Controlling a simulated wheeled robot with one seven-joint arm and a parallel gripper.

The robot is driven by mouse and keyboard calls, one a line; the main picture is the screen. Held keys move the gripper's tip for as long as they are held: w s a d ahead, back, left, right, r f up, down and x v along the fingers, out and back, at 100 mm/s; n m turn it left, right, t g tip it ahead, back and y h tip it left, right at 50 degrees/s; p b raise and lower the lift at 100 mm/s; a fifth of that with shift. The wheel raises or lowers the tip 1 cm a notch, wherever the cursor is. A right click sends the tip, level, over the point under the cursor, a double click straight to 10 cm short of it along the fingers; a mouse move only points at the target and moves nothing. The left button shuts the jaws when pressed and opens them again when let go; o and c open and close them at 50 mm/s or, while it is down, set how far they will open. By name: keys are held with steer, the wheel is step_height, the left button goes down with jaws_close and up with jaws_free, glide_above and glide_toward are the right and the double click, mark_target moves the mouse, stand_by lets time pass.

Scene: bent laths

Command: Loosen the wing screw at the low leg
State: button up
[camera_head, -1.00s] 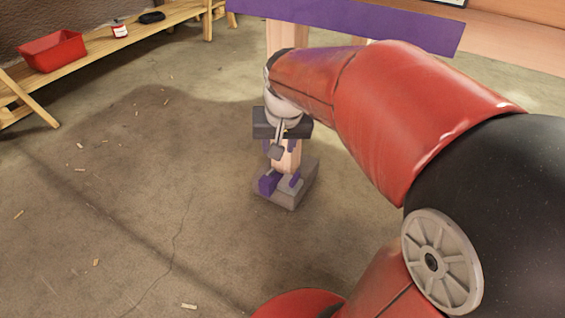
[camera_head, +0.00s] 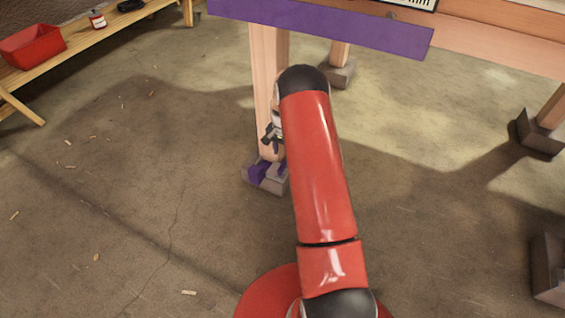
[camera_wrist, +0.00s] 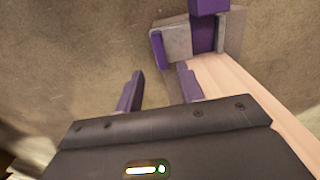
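The pale wooden leg (camera_head: 264,75) stands on a grey foot block (camera_head: 268,184) with a purple piece (camera_head: 258,171) on it. In the wrist view the leg (camera_wrist: 245,95) runs down to the right from the grey block (camera_wrist: 177,41), with purple parts (camera_wrist: 204,34) at the top. I cannot make out a wing screw for certain. In the head view my arm hides most of the gripper.
A purple rail (camera_head: 320,25) crosses above the leg. Other legs stand on dark blocks behind (camera_head: 338,75) and at right (camera_head: 538,135). A bench with a red bin (camera_head: 32,45) is at upper left. The floor at left is open, with small wood scraps.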

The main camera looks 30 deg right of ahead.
mark_target(282, 165)
step_height(282, 165, down, 8)
steer(key=shift+r, duration=0.25)
steer(key=shift+b, duration=0.3)
jaws_close()
